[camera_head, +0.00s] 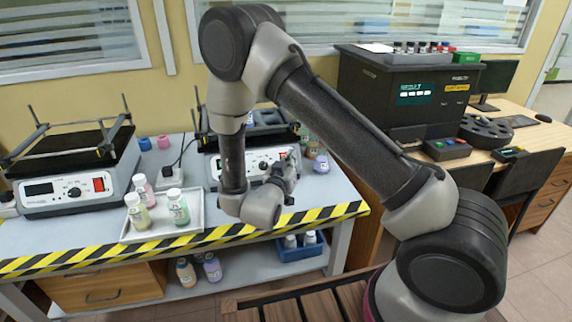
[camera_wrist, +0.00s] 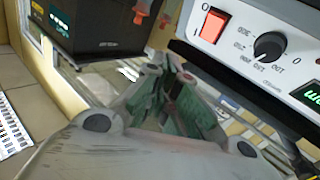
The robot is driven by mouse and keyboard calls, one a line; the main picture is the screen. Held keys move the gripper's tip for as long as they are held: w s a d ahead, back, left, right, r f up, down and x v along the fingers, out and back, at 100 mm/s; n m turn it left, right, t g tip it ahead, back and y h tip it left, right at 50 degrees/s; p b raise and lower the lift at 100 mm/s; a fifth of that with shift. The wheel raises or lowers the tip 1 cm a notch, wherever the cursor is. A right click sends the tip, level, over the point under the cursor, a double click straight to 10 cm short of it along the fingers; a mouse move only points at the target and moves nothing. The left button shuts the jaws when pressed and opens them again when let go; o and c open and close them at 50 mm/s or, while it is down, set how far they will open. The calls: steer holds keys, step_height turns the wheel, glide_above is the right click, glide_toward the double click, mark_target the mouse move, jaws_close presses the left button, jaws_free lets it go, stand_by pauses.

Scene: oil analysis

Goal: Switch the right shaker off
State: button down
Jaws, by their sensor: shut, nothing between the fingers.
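The right shaker (camera_head: 222,166) stands on the bench behind my arm, and its front panel is partly hidden by my wrist. In the wrist view its white panel (camera_wrist: 290,48) fills the upper right, rotated. It carries a red rocker switch (camera_wrist: 214,26), a black knob (camera_wrist: 269,46) and a display (camera_wrist: 312,95) with lit green characters. My gripper (camera_head: 287,165) is in front of the panel's right end, near the switch. In the wrist view my gripper (camera_wrist: 178,72) is shut and empty, with its tips below and left of the switch, seemingly apart from it. Switch position is unclear.
The left shaker (camera_head: 70,192) stands at the bench's left. A white tray (camera_head: 160,232) with several bottles lies between the shakers, near the striped front edge. More bottles (camera_head: 321,164) stand right of the right shaker. A black analyser (camera_head: 400,95) is further right.

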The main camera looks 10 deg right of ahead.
steer(key=w+f, duration=0.4)
steer(key=w, duration=0.2)
steer(key=shift+w+f, duration=0.3)
steer(key=shift+w, duration=0.05)
stand_by(1.2)
steer(key=shift+w+f, duration=0.2)
steer(key=shift+w, duration=0.1)
steer(key=shift+w+f, duration=0.2)
steer(key=shift+w, duration=0.05)
stand_by(0.6)
stand_by(0.4)
steer(key=shift+s+r, duration=0.45)
steer(key=shift+s, duration=0.15)
steer(key=shift+s+r, duration=0.75)
steer(key=shift+s, duration=0.3)
steer(key=shift+s+r, duration=0.7)
steer(key=shift+s, duration=0.3)
